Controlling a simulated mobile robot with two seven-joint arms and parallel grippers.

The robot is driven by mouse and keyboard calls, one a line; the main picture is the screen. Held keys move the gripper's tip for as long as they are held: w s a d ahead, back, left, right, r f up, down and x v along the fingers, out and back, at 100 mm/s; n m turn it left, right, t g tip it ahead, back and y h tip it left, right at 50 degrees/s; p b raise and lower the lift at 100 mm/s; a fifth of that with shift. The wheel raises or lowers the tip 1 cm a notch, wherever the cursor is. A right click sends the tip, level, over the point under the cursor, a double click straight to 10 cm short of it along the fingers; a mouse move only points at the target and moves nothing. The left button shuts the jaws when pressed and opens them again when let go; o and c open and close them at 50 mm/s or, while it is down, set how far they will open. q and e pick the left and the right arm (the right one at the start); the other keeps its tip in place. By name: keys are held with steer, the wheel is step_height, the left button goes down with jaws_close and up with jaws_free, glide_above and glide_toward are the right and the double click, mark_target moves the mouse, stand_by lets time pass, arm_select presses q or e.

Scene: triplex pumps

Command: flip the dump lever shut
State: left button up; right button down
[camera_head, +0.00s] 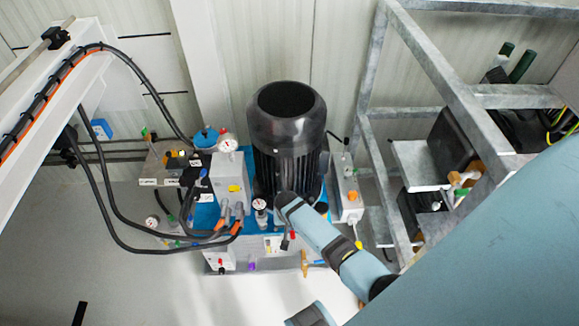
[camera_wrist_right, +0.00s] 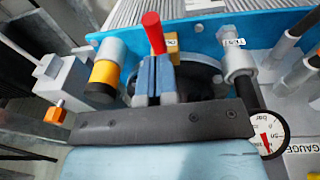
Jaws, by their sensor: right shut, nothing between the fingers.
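In the right wrist view, a red lever handle (camera_wrist_right: 153,32) stands up just beyond my right gripper (camera_wrist_right: 155,62). I take it to be the dump lever. The blue fingers are shut together with nothing between them. Their tips are close to the base of the red handle, and I cannot tell whether they touch it. The fingers hide the lever's lower end. In the head view, my right arm reaches from the lower right to the front of the pump unit, and its wrist hides the fingers.
A black motor (camera_head: 287,130) stands behind my right wrist on the blue pump base. A pressure gauge (camera_wrist_right: 267,133) and an orange-and-black fitting (camera_wrist_right: 104,76) flank the gripper. Black hoses (camera_head: 125,245) loop at left. A grey metal frame (camera_head: 440,70) stands at right.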

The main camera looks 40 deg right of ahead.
arm_select(q)
step_height(320, 180, up, 8)
steer(key=a+p, duration=0.2)
steer(key=p, duration=1)
steer(key=shift+s, duration=0.45)
steer(key=shift+d, duration=0.1)
